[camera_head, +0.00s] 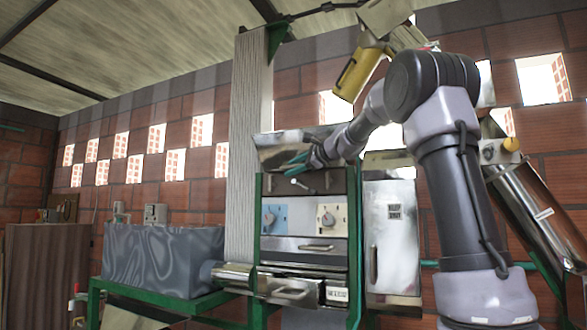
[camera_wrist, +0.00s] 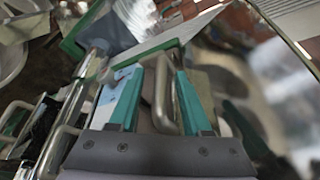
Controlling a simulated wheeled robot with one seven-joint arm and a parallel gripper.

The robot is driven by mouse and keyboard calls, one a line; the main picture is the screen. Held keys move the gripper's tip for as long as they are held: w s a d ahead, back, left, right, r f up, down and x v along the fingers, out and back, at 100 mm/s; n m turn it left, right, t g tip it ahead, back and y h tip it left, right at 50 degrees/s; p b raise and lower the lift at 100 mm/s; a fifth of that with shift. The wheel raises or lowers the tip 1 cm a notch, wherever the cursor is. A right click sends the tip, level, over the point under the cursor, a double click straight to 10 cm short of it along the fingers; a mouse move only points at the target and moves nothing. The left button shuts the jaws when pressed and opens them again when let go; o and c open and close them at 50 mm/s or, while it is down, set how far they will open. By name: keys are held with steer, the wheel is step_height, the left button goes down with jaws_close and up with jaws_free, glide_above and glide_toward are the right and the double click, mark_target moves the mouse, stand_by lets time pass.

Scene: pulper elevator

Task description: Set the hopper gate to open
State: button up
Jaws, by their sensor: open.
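The machine stands in the middle of the head view, with a shiny metal hopper (camera_head: 285,150) on top. Just under the hopper is a dark slotted panel with a small pale lever or knob (camera_head: 297,181). I cannot tell for sure which part is the hopper gate or how it is set. My gripper (camera_head: 297,163) is in front of the hopper's lower edge, just above the pale lever. In the wrist view my gripper (camera_wrist: 158,90) has its two teal fingers apart. A bent metal bar (camera_wrist: 165,95) shows between them; contact cannot be told.
Below are a blue dial panel (camera_head: 274,218), a white dial panel (camera_head: 331,217) and a drawer handle (camera_head: 315,247). A grey metal box (camera_head: 392,240) stands to the right. A grey-covered block (camera_head: 160,260) and a pale post (camera_head: 247,150) are to the left.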

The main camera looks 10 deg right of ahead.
jaws_close()
stand_by(1.3)
